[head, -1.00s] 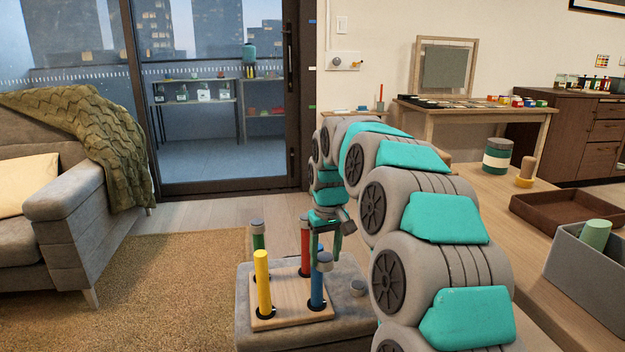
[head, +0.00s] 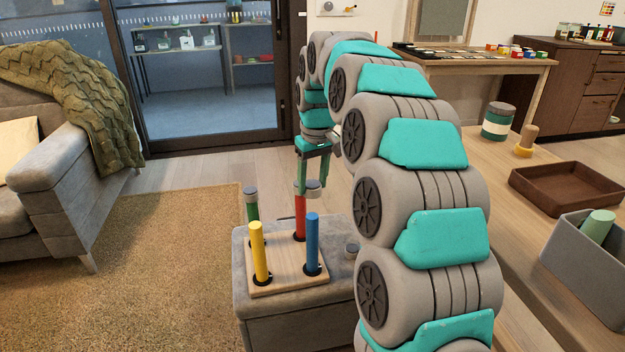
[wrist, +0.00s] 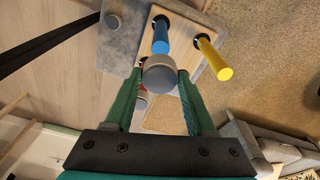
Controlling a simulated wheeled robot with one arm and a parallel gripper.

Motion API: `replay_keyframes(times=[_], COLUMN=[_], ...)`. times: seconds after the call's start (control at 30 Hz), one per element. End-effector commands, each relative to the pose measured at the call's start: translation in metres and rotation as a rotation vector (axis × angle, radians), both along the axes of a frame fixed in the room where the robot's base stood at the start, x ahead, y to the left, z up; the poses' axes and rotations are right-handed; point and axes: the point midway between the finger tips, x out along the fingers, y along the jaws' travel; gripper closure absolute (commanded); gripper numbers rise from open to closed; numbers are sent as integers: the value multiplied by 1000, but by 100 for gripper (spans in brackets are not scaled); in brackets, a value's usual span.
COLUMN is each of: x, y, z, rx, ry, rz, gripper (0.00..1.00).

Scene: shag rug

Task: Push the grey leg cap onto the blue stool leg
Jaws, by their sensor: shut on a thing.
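My gripper (head: 314,186) is shut on a grey leg cap (wrist: 159,74), which in the head view (head: 315,187) is above and behind the blue stool leg. The blue leg (head: 312,243) stands upright at the right front of the wooden board (head: 285,278), its top bare. In the wrist view the blue leg (wrist: 160,35) shows just beyond the held cap, apart or touching I cannot tell. The red leg (head: 300,220) stands behind, its grey cap partly hidden by the gripper. The yellow leg (head: 260,252) is bare; the green leg (head: 252,210) has a grey cap.
Another grey cap (head: 351,250) lies on the grey ottoman (head: 300,315) right of the board. At right, a wooden table holds a brown tray (head: 560,190), a grey bin (head: 590,262) and a jar (head: 497,122). A sofa (head: 60,165) stands at left.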

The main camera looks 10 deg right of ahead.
Motion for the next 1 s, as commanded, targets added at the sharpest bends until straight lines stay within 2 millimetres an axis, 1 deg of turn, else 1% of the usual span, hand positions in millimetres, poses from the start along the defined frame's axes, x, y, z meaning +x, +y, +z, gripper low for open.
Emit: replay_keyframes(times=[1.0], x=[-1], y=[0], z=[-53], rx=[0], ry=[2], rz=[-1], gripper=[95])
